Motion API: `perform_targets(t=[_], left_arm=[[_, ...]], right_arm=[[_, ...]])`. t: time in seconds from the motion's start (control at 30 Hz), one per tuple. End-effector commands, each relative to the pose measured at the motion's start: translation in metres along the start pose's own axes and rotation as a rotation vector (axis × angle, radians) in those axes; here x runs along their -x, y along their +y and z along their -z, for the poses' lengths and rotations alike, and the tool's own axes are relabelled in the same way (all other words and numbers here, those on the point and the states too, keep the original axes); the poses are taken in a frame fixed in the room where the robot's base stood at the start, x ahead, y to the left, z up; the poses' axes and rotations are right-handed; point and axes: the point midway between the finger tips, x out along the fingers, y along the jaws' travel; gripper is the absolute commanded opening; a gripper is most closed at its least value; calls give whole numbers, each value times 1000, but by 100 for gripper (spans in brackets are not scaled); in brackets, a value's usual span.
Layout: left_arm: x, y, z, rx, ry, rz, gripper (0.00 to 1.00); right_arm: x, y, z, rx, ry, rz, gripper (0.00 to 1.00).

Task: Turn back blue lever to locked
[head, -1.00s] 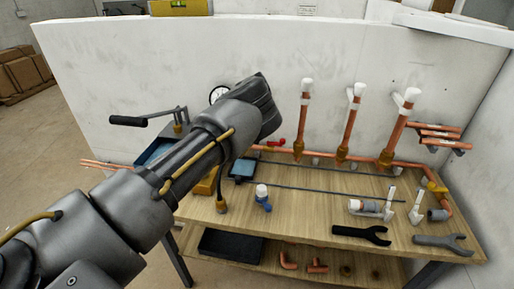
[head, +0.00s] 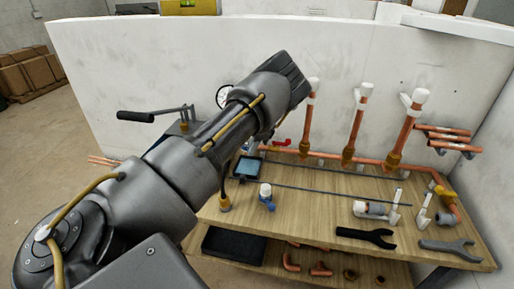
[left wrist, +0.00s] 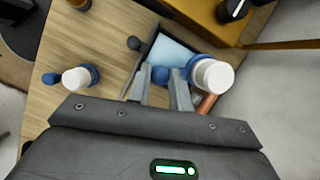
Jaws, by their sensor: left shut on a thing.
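A blue lever (left wrist: 160,75) sits between my left gripper's fingertips in the left wrist view, beside a blue valve with a white cap (left wrist: 212,76). My left gripper (left wrist: 162,90) is shut on this lever. In the head view, the gripper's dark body (head: 285,85) covers its fingertips and the lever. A second blue valve with a white cap (head: 266,194) stands apart on the bench, nearer the front; it also shows at the left of the left wrist view (left wrist: 76,78). My right gripper is not in view.
Upright copper pipes (head: 354,125) rise along the back of the wooden bench (head: 310,208). A red lever (head: 282,142) is on the pipe run. A dark-framed tablet (head: 248,168) lies near my arm. Black (head: 366,236) and grey wrenches (head: 450,247) lie at the front right.

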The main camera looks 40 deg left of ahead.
Motion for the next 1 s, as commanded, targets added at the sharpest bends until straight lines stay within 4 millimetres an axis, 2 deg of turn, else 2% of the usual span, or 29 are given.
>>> perform_targets(t=[0.17, 0.2, 0.37, 0.73, 0.87, 1.0], left_arm=[[-2, 1, 1, -2, -3, -4, 0], [-2, 1, 1, -2, -3, -4, 24], [-1, 1, 2, -4, -2, -2, 43], [7, 0, 3, -5, 0, 2, 43], [27, 0, 4, -4, 2, 4, 43], [56, 0, 4, -4, 3, 3, 43]], right_arm=[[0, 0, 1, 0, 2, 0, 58], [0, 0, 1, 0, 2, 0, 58], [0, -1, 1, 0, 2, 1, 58], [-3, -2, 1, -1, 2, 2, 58], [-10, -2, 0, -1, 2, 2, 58], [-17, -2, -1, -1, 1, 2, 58]])
